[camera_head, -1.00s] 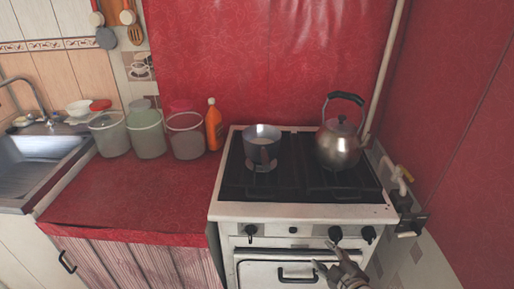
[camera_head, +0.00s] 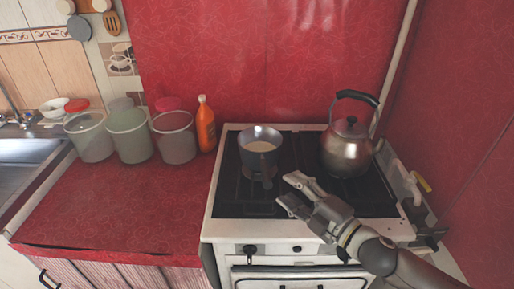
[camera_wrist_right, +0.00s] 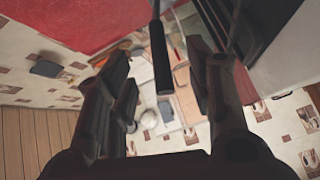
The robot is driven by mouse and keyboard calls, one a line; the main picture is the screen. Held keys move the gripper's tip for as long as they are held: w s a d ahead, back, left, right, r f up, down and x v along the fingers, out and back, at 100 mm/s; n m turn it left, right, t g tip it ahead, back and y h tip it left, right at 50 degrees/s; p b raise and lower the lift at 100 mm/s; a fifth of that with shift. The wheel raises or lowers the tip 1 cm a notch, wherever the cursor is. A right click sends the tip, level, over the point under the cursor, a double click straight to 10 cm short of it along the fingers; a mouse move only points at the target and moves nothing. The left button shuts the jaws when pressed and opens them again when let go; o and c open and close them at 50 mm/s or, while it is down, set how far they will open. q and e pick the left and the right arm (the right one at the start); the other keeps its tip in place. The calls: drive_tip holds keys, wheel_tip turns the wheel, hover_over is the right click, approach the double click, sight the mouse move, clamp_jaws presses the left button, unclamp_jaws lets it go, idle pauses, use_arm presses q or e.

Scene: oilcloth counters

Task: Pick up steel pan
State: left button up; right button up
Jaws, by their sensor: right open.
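The steel pan (camera_head: 260,138) stands upright on the left part of the stove top, with its handle (camera_head: 267,168) toward the front. My right gripper (camera_head: 287,192) is over the front of the stove, to the right of and nearer than the handle. Its fingers are apart and point left toward the pan. In the right wrist view the open fingers (camera_wrist_right: 165,92) frame a dark bar (camera_wrist_right: 162,60), which looks like the pan handle, with nothing gripped. My left gripper does not show.
A kettle (camera_head: 347,150) stands on the right of the stove (camera_head: 225,228). Several lidded containers (camera_head: 129,134) and an orange bottle (camera_head: 206,126) stand on the red counter (camera_head: 110,205). The front of that counter is clear. Red walls close the back and right.

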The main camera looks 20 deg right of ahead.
sight(266, 166)
drive_tip(key=p+x, duration=0.1)
drive_tip(key=x, duration=0.2)
drive_tip(key=p+x, duration=0.1)
drive_tip(key=x, duration=0.2)
drive_tip(key=p+x, duration=0.1)
drive_tip(key=x, duration=0.2)
drive_tip(key=shift+a+r, duration=0.25)
drive_tip(key=shift+r, duration=0.05)
drive_tip(key=shift+w+a, duration=0.1)
drive_tip(key=shift+w, duration=0.15)
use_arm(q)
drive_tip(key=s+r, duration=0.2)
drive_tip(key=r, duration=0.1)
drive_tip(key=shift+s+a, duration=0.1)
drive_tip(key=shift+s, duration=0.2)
use_arm(e)
drive_tip(key=shift+f, duration=0.1)
clamp_jaws()
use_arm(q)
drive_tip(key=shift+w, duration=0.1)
use_arm(e)
drive_tip(key=shift+w+r, duration=0.1)
drive_tip(key=shift+r, duration=0.15)
